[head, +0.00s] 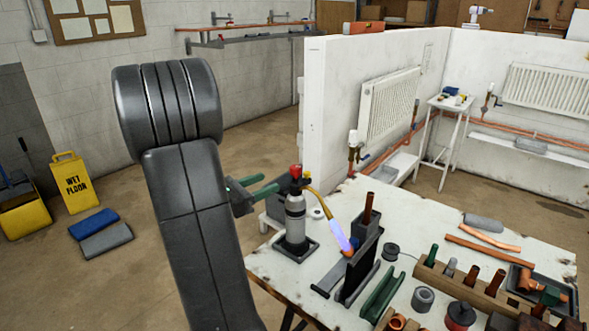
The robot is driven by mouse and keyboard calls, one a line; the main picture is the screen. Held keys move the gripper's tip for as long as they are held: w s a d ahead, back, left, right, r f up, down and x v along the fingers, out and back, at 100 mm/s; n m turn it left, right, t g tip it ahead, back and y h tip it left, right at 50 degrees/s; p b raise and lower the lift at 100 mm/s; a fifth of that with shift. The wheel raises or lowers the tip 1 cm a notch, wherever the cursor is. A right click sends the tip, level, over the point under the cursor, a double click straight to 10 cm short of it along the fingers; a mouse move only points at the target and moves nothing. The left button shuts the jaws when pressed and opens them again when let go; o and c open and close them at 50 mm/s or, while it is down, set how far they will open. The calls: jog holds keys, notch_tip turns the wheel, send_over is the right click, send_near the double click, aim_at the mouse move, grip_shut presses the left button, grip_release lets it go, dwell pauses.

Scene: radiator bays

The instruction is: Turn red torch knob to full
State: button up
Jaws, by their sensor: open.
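The torch (296,215) stands upright on a dark square base on the white workbench, a grey cylinder with a dark band. Its red knob (295,170) sits at the top, and a yellow-brown neck curves from the head to the right and down. A pale blue-violet flame (340,237) shows at the neck's end, by a dark stand holding a copper pipe (368,208). My gripper (270,182), with two green fingers, is open just left of the knob, apart from it and a little lower. The knob's setting cannot be read.
The workbench (425,225) also holds a green angled block (384,293), a wooden rack (468,287) of fittings, and copper pipes (483,250). A white partition wall (340,110) rises behind. A yellow wet-floor sign (75,183) stands far left.

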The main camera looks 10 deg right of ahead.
aim_at(296, 171)
jog(key=p+x, duration=0.1)
jog(key=x, duration=1)
jog(key=shift+p, duration=0.35)
jog(key=c, duration=0.9)
jog(key=shift+f, duration=0.1)
jog(key=shift+c, duration=0.2)
